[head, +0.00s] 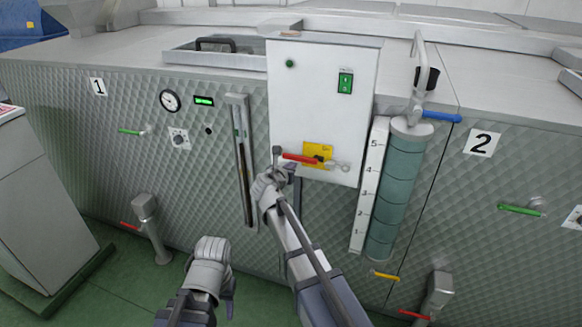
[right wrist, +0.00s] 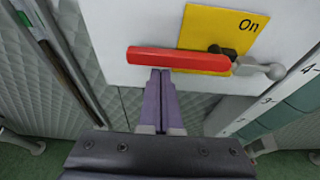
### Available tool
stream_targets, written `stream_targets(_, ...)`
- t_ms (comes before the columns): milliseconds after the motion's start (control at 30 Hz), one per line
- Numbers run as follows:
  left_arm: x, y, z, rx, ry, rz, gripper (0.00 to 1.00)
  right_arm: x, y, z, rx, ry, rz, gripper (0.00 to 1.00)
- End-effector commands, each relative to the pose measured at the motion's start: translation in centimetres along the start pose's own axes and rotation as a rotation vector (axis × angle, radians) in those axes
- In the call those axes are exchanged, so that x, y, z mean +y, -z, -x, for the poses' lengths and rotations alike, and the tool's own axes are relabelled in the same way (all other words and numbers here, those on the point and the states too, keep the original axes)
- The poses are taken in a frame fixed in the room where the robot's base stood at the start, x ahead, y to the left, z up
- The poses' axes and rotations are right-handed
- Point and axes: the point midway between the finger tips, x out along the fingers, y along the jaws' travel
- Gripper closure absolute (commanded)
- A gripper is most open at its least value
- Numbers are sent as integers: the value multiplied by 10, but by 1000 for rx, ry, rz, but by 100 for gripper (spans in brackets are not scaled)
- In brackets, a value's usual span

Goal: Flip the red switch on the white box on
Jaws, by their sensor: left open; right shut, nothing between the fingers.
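The white box (head: 318,90) is fixed to the front of the metal machine. At its lower part is the red switch (head: 300,158), a lever lying nearly level with its free end to the left. It also shows in the right wrist view (right wrist: 180,60), over a yellow plate (right wrist: 215,25) marked "On" above the lever's right side. My right gripper (right wrist: 161,72) is shut and empty, its fingertips just below the lever's left half; I cannot tell whether they touch it. My left gripper (head: 229,296) is open and low at the front, away from the box.
A green rocker switch (head: 345,82) and a green button (head: 289,63) are higher on the box. A white scale (head: 369,185) and a teal cylinder (head: 394,190) stand right of it. A slotted gauge (head: 242,160) is to the left. Several coloured valve handles stick out nearby.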

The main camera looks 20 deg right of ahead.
Motion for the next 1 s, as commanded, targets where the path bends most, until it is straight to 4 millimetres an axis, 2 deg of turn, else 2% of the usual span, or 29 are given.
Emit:
stream_targets(367,0,0,1,0,0,0,50,0,-1,0,0,-3,-10,100)
stream_targets(1000,-1,-1,10,0,0,0,50,1,-10,4,0,-44,-127,100)
